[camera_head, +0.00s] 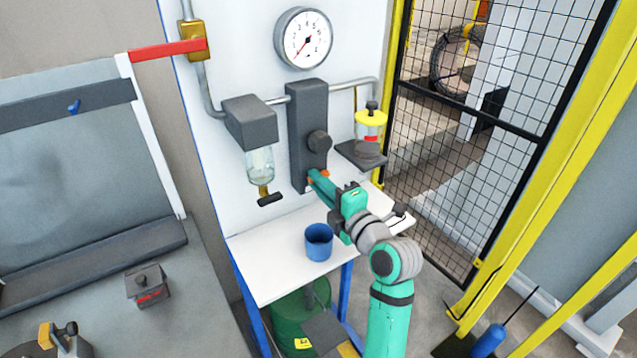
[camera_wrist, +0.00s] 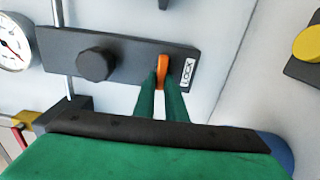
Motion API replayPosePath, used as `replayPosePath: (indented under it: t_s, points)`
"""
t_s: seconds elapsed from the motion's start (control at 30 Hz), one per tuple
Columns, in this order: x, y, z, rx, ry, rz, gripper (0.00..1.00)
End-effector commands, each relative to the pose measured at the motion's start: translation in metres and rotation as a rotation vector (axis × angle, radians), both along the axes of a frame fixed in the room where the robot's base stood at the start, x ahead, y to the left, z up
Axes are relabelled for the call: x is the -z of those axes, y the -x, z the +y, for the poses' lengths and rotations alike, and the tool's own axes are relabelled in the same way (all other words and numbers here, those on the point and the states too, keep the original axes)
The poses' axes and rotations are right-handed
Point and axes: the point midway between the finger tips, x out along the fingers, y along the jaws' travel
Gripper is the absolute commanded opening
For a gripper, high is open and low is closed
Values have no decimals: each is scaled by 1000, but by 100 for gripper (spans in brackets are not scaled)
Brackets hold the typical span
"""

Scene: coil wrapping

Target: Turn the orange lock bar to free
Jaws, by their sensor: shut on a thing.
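The orange lock bar (camera_wrist: 162,73) is at the end of a dark grey panel (camera_wrist: 120,58), beside a white label reading LOCK (camera_wrist: 188,72). In the wrist view the bar lies across the panel's short side, between my fingertips. My gripper (camera_wrist: 162,88) is shut on the bar, with its green fingers on either side. In the head view my gripper (camera_head: 316,178) reaches the lower end of the upright panel (camera_head: 307,110), and only a little orange shows there. The rest of the bar is hidden by the fingers.
A round black knob (camera_head: 318,143) sits on the panel above my gripper. A glass bowl (camera_head: 260,168) hangs to the left, and a yellow-topped oiler (camera_head: 370,124) to the right. A blue cup (camera_head: 318,242) stands on the white table (camera_head: 268,268) below. A mesh fence (camera_head: 470,130) stands at the right.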

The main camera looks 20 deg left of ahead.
Motion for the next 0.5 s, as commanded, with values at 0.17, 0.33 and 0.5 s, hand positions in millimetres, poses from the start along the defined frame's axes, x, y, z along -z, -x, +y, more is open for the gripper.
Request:
replayPosePath:
  t_s: [0.17,0.33,0.5]
  points:
    - [1,0,0,0,2,1,30]
    - [1,0,0,0,1,1,30]
    - [0,3,-5,1,-1,1,30]
